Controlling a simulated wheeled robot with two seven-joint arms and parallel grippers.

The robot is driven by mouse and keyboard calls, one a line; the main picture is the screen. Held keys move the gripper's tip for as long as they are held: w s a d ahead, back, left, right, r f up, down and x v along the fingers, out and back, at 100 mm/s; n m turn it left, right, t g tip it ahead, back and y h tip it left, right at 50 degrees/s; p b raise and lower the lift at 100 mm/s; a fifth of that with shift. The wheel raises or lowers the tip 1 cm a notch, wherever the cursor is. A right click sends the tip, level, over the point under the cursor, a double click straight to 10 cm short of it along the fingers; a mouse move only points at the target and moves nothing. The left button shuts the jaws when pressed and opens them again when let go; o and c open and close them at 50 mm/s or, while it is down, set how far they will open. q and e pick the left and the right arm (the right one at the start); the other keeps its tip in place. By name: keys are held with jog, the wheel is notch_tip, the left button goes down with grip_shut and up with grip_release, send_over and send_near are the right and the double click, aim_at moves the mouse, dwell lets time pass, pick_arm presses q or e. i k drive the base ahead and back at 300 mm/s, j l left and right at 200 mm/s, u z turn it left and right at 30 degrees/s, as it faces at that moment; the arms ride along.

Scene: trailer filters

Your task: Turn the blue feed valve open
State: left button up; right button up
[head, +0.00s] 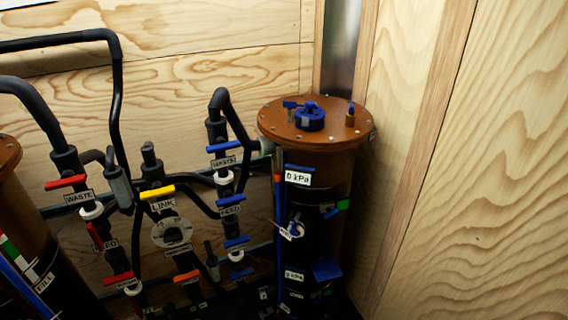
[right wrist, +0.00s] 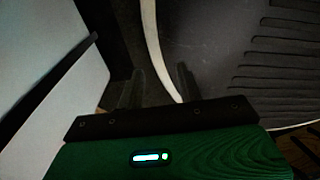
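In the head view the blue feed valve handle (head: 231,200) sits on the blue-marked pipe column left of the brown-topped tank. A FEED label (head: 229,210) is just below it. The handle lies roughly level, across its upright pipe. Another blue handle (head: 224,147) with a WASTE label is above it, and more blue handles (head: 236,241) are below. Neither gripper shows in the head view. In the dark right wrist view my right gripper (right wrist: 158,88) has two dark fingers apart, with nothing visible held between them. My left gripper is not in view.
The brown-topped tank (head: 312,122) stands right of the valve, near a wooden wall (head: 480,170). Red-handled pipes (head: 65,182) and a yellow LINK handle (head: 157,192) are to the left. In the right wrist view a white curved strip (right wrist: 155,45) runs past the fingers.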

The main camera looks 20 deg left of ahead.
aim_at(230, 198)
jog(key=k+l+u, duration=0.1)
jog(key=u, duration=1.05)
jog(key=k+j, duration=0.05)
